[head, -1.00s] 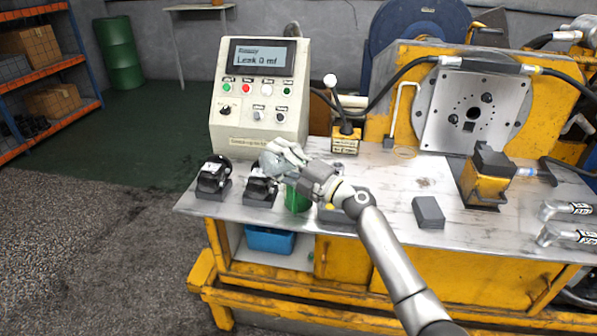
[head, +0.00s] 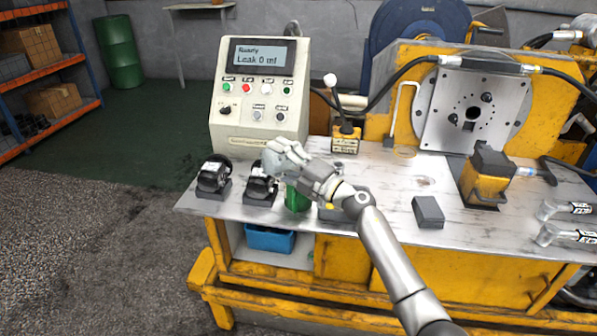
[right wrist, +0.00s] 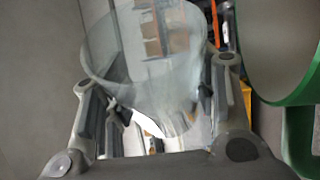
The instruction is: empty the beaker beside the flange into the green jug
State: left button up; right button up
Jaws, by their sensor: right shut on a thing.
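My right gripper (head: 300,168) is shut on a clear glass beaker (head: 277,164) and holds it tilted above the bench, over and slightly left of the green jug (head: 297,199). In the right wrist view the beaker (right wrist: 150,62) sits between the fingers (right wrist: 160,95), its round rim showing. I cannot make out any liquid in it. The green jug's rim (right wrist: 312,85) shows close beside it at the right. In the head view the hand and beaker hide the top of the jug. My left gripper is not in view.
A control box (head: 259,95) stands behind the hand. Two black parts on grey blocks (head: 213,177) are at the left. A flange plate (head: 474,112), a yellow-black block (head: 486,177) and a grey block (head: 428,212) are to the right.

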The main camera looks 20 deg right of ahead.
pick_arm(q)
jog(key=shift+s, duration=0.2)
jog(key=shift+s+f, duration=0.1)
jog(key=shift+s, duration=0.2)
